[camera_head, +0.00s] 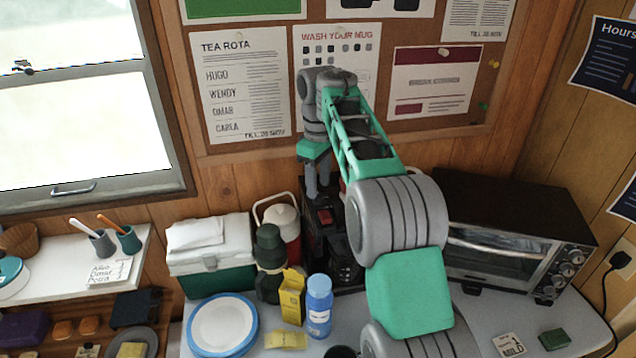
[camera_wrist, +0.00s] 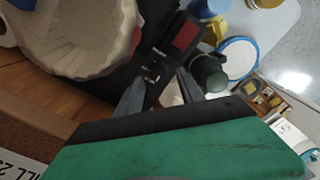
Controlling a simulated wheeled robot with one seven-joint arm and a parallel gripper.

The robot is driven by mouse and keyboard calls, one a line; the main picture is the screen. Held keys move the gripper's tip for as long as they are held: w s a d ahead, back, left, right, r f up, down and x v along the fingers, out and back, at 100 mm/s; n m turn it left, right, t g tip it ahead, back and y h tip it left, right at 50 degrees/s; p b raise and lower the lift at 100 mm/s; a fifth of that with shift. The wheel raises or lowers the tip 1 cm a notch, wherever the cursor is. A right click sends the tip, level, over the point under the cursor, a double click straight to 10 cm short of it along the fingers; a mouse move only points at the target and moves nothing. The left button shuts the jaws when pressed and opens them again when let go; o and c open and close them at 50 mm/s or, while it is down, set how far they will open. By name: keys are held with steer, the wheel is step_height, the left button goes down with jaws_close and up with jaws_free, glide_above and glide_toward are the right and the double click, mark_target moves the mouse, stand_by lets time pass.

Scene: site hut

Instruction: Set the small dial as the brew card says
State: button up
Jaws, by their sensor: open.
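The black coffee machine (camera_head: 322,222) stands against the back wall, partly hidden behind my arm. Its red switch (camera_head: 325,216) faces forward. In the wrist view the machine's dark panel (camera_wrist: 162,55) carries the red switch (camera_wrist: 186,35) and small white marks (camera_wrist: 151,74), where a small dial may sit; its setting is unreadable. My gripper (camera_head: 318,192) points down over the machine's top. In the wrist view my gripper (camera_wrist: 160,90) is open, its fingers apart on either side of the marked panel, with nothing held. I cannot identify a brew card for certain; a small white card (camera_head: 509,345) lies at front right.
A white paper filter (camera_wrist: 75,40) is beside the panel. Left of the machine are a red-and-white flask (camera_head: 282,217), a dark green bottle (camera_head: 269,247) and a cool box (camera_head: 209,255). A yellow carton (camera_head: 292,296) and blue jar (camera_head: 319,305) stand in front. A toaster oven (camera_head: 510,235) is right.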

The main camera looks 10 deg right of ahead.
step_height(320, 180, up, 5)
steer(key=p, duration=0.3)
